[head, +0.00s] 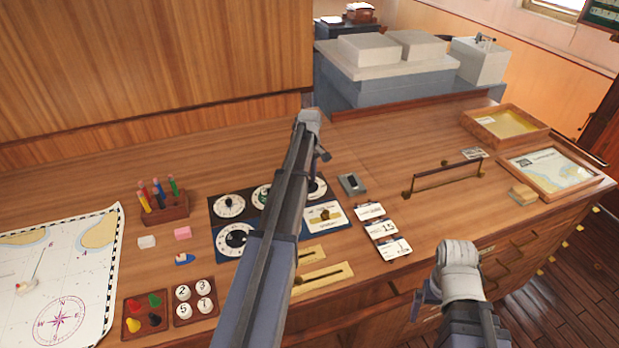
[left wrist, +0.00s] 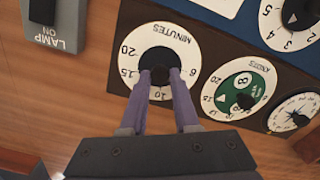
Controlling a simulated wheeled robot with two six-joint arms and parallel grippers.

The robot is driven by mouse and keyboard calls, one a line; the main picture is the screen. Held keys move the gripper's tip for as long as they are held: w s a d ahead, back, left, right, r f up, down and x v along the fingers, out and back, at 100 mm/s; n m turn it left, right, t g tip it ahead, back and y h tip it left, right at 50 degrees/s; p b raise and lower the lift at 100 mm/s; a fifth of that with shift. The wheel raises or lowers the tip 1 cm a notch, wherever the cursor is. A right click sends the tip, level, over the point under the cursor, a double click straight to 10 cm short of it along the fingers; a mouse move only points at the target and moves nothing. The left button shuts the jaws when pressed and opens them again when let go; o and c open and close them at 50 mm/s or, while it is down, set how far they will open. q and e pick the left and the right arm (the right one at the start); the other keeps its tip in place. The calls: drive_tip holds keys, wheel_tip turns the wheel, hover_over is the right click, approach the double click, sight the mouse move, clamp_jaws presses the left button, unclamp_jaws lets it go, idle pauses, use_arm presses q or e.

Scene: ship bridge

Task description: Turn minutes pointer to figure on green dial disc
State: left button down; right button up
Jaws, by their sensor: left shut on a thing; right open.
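The minutes dial (left wrist: 140,45) is a white ring with black figures and a dark centre. In the left wrist view my left gripper (left wrist: 160,74) is shut on its dark pointer knob (left wrist: 159,76). The fingers cover the dial's lower part and most of the pointer, so its exact setting is hidden. To its right is the knots dial with a green disc (left wrist: 258,84), which bears a figure 8 and a white triangle. In the head view my left arm covers much of the panel, but part of the minutes dial (head: 318,187) shows. My right gripper (head: 425,297) is open and empty near the counter's front edge.
A grey lamp switch (left wrist: 42,42) sits beside the minutes dial. Cards (head: 382,228), a brass-ended rail (head: 445,176) and a framed chart (head: 553,172) lie to the right. A chart (head: 55,265) and pen holder (head: 163,207) are left.

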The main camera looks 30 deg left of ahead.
idle(0.3)
use_arm(q)
drive_tip(key=c, duration=0.7)
unclamp_jaws()
drive_tip(key=shift+o, duration=0.2)
drive_tip(key=shift+r, duration=0.1)
wheel_tip(320, 180, up, 8)
drive_tip(key=p, duration=0.8)
drive_tip(key=shift+f, duration=0.2)
